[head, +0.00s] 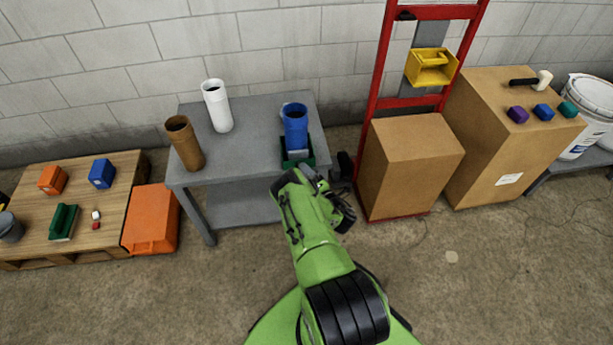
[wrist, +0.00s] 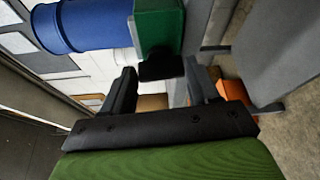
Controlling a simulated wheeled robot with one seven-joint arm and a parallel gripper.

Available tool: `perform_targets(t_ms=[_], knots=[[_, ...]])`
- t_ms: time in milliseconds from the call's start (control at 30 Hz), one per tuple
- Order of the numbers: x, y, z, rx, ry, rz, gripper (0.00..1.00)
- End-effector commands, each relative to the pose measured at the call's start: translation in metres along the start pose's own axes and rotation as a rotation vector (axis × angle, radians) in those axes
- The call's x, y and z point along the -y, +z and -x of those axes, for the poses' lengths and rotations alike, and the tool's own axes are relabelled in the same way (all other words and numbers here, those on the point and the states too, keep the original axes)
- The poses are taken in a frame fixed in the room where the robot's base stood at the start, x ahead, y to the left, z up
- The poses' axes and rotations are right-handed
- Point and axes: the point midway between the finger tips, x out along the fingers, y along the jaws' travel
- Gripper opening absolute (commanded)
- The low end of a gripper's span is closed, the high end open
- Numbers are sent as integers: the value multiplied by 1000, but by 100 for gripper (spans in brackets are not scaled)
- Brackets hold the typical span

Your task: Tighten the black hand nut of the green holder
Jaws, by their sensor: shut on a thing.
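The green holder (head: 284,158) stands at the front right of the grey table, with a blue tube (head: 295,124) upright in it. In the wrist view the green holder (wrist: 159,25) is at the top, with the blue tube (wrist: 95,24) to its left. The black hand nut (wrist: 160,67) sticks out from the holder toward my gripper (wrist: 162,82). In the head view my green arm hides the nut and the fingertips.
A brown tube (head: 185,143) and a white tube (head: 217,106) stand on the grey table (head: 240,162). A red hand truck (head: 375,75) and cardboard boxes (head: 412,165) stand close on the right. An orange case (head: 151,219) lies by the pallet (head: 105,213) at left.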

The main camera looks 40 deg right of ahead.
Motion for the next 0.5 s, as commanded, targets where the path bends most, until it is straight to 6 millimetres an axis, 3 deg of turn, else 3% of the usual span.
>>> perform_targets(t_ms=[500], knots=[[4, 0, 1, 2, 55, -139, 29]])
